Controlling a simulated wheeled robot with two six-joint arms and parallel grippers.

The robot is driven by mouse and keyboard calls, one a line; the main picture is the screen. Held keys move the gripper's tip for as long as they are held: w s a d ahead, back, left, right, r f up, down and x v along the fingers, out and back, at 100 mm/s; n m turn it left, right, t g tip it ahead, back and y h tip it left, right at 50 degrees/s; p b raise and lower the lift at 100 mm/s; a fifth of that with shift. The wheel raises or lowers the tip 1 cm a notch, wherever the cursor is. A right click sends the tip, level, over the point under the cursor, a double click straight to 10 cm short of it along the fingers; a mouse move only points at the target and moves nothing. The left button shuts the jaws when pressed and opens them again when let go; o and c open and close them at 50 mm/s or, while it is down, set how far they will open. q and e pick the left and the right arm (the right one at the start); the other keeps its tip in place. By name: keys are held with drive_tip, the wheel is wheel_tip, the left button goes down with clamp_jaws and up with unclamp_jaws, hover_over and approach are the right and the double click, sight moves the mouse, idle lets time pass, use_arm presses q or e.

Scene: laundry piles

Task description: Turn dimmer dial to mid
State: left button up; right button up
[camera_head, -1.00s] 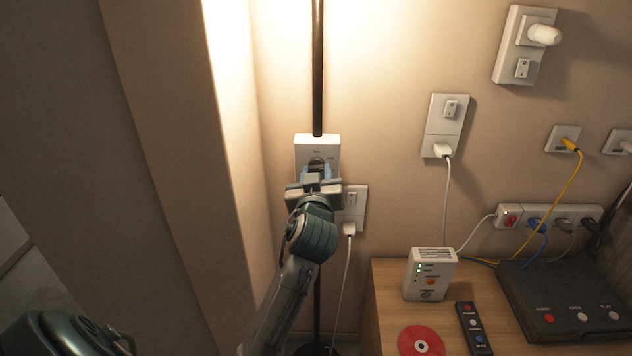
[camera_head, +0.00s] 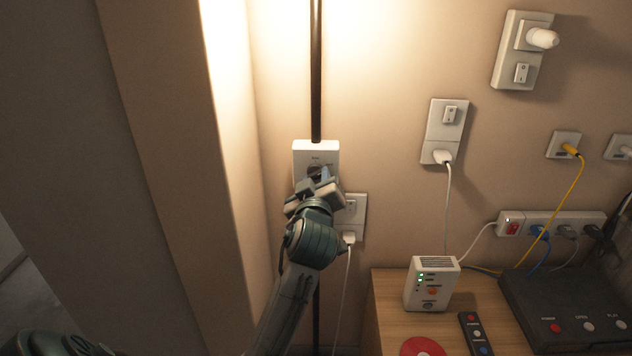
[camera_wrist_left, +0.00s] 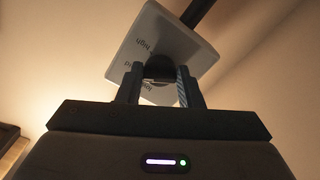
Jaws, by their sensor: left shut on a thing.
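The dark dial (camera_wrist_left: 158,68) sits between the fingers. My left gripper (camera_head: 320,178) reaches up from below and is shut on the dial, its body tilted with the right side higher. It also shows in the left wrist view (camera_wrist_left: 160,76). The dial's pointer is hidden. My right gripper is not in view.
A switch and socket plate (camera_head: 354,207) with a plugged white cord sits just right of my gripper. A wooden cabinet (camera_head: 385,300) at lower right holds a white router (camera_head: 432,285), a remote (camera_head: 475,335), a red disc (camera_head: 420,347) and a black player (camera_head: 560,300).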

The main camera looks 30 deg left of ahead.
use_arm(q)
drive_tip(key=o, duration=1)
drive_tip(key=shift+s+d, duration=0.1)
drive_tip(key=shift+s+d+f, duration=0.1)
drive_tip(key=shift+s+d, duration=0.05)
drive_tip(key=shift+s, duration=0.15)
drive_tip(key=v, duration=0.6)
drive_tip(key=shift+s+d, duration=0.2)
drive_tip(key=shift+s, duration=0.05)
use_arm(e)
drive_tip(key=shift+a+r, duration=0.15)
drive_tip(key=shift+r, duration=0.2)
